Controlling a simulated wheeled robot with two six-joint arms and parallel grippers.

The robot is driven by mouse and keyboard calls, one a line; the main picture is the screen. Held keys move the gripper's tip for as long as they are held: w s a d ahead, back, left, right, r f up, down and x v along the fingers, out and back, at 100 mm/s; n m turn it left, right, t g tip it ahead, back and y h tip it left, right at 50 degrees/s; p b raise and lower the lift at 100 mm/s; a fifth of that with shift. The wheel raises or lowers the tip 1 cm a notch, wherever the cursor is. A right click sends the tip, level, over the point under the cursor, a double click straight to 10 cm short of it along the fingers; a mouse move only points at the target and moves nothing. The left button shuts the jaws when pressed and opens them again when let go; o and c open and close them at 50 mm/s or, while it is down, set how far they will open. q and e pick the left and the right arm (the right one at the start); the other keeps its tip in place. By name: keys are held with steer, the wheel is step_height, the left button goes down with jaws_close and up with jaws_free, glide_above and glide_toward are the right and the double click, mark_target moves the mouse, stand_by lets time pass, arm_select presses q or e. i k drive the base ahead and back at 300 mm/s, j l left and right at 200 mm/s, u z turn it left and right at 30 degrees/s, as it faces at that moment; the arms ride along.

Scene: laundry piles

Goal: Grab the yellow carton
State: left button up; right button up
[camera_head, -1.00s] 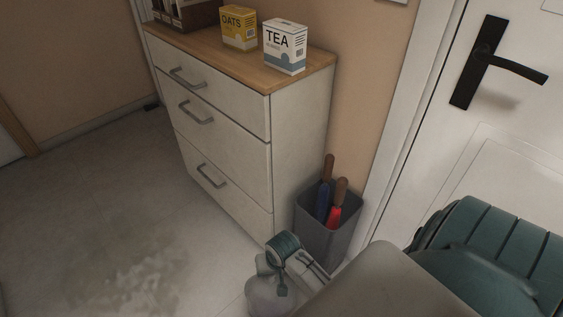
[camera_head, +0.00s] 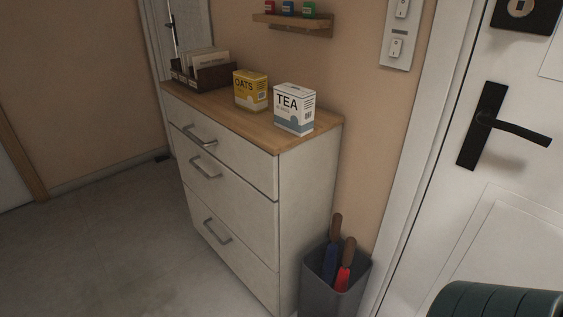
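The yellow carton (camera_head: 251,91), labelled OATS, stands upright on the wooden top of a white drawer cabinet (camera_head: 230,118). A white and blue-grey TEA carton (camera_head: 294,109) stands just to its right and a little nearer. A dark teal part of my own arm shows at the lower right corner. Neither of my grippers is in view.
A dark wooden box of papers (camera_head: 212,75) stands left of the yellow carton. A small wall shelf (camera_head: 293,24) holds little coloured items above. A grey bin (camera_head: 334,288) with umbrellas stands between cabinet and white door (camera_head: 500,210). Floor at left is clear.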

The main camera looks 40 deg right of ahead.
mark_target(251, 86)
steer(key=z, duration=0.45)
steer(key=i+j+z, duration=0.1)
steer(key=z, duration=0.3)
steer(key=i+z, duration=0.1)
steer(key=z, duration=0.35)
steer(key=j+z, duration=0.15)
steer(key=z, duration=0.25)
steer(key=j+z, duration=0.1)
steer(key=z, duration=0.35)
steer(key=i+j, duration=0.1)
steer(key=j, duration=0.45)
steer(key=i+z, duration=0.05)
